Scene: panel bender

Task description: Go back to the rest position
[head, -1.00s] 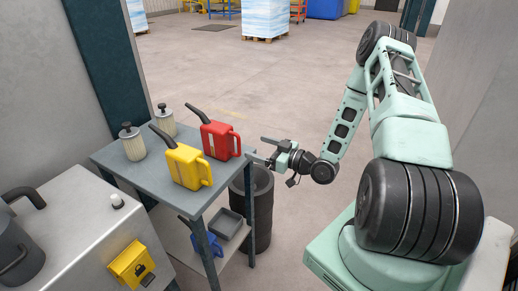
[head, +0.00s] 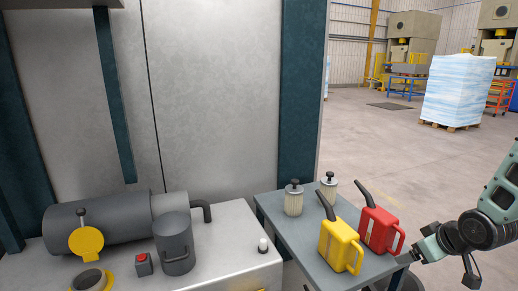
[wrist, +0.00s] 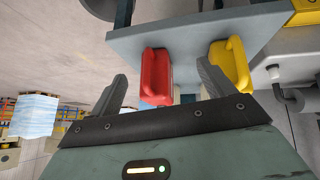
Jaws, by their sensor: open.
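My gripper (wrist: 164,82) shows in the wrist view with its two dark fingers spread apart and nothing between them. In the head view my gripper (head: 416,257) is at the lower right, beside the right end of the grey cart (head: 305,262). A red can (head: 379,229) and a yellow can (head: 340,245) stand upright on the cart, left of my gripper. In the wrist view the red can (wrist: 156,75) appears beyond the gap between the fingers, and the yellow can (wrist: 231,62) appears beyond the right finger. Contact with either can is not visible.
Two filters (head: 293,198) with dark knobs stand at the cart's back. A metal bench (head: 225,240) with a grey cylinder (head: 95,220) is at the left. A teal post (head: 300,100) rises behind the cart. Open floor (head: 400,145) lies beyond, with a wrapped pallet (head: 457,90).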

